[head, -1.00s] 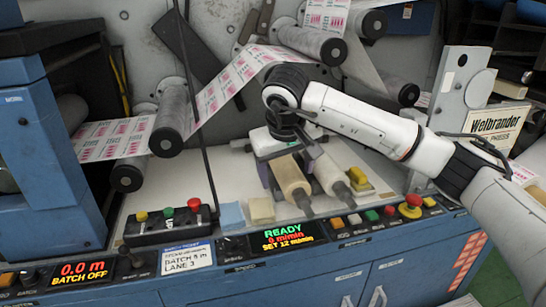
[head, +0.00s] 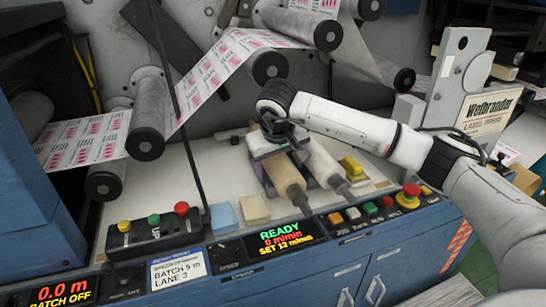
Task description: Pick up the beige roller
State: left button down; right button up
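The beige roller (head: 284,174) lies on a dark cradle on the machine's pale shelf, its dark shaft end pointing toward the control panel. A paler, whitish roller (head: 325,164) lies beside it on the right, roughly parallel. My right gripper (head: 270,148) comes in from the right and sits over the far end of the beige roller, hiding that end. Its fingers are mostly hidden by its own body, so I cannot tell whether they are open, or whether they touch the roller. My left gripper is not in view.
A blue pad (head: 223,215) and a beige pad (head: 254,209) lie left of the rollers. A yellow block (head: 351,165) is at the right. A black button box (head: 154,231) and a thin dark upright rod (head: 184,130) stand at left. The printed web (head: 222,78) runs above.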

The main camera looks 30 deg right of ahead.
jog(key=shift+w+f, duration=0.1)
jog(key=shift+f, duration=0.1)
jog(key=c, duration=1.7)
jog(key=shift+w+r, duration=0.1)
jog(key=shift+r, duration=0.05)
grip_shut()
jog(key=shift+w+a+r, duration=0.1)
jog(key=shift+a+r, duration=0.25)
jog(key=shift+r, duration=0.05)
jog(key=w+a+r, duration=0.1)
jog(key=a+r, duration=0.6)
jog(key=a, duration=0.6)
jog(key=shift+w+b, duration=0.35)
jog(key=shift+w, duration=0.05)
